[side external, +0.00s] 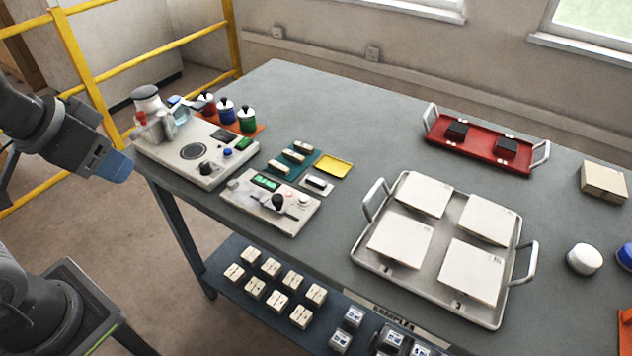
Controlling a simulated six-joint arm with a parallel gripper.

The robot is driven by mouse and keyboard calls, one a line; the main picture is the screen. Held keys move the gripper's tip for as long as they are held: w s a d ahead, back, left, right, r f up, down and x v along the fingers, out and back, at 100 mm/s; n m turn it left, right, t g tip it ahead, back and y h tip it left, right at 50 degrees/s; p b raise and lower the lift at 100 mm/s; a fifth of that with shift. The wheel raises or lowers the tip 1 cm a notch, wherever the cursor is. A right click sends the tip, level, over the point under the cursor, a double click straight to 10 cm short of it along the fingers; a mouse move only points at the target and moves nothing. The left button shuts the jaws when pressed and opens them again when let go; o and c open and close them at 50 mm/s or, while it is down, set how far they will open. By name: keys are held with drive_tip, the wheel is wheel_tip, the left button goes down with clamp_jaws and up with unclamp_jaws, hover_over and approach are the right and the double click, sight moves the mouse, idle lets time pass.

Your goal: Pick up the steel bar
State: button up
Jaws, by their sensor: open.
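I cannot say for sure which thing is the steel bar. A small bar with a dark and pale surface (316,182) lies on a small white plate in front of the yellow tray. Several pale short bars (293,155) lie on a teal mat just behind and to the left of it. My gripper (116,167), with a blue end, hangs off the table's left edge, in front of the left bench instrument. It is well apart from the bars and holds nothing that I can see. Its jaws are open, though the gap between them is hard to see from here.
Two bench instruments (195,150) (270,201) stand at the table's left. Colored jars (226,111) stand behind. A handled tray (362,238) with white tiles and a red tray (470,152) are at right. Yellow rails (160,60) stand beyond.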

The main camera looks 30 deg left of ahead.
drive_tip(key=shift+o, duration=0.4)
drive_tip(key=w+d+r+m+g, duration=0.15)
drive_tip(key=w+r+m, duration=0.25)
drive_tip(key=w, duration=0.4)
drive_tip(key=m+g, duration=0.4)
drive_tip(key=m, duration=1)
hover_over(316, 180)
drive_tip(key=f, duration=2.2)
drive_tip(key=shift+d, duration=0.25)
drive_tip(key=shift+a+f, duration=0.15)
drive_tip(key=shift+f, duration=1.2)
drive_tip(key=shift+a+f, duration=0.1)
drive_tip(key=shift+f, duration=1.2)
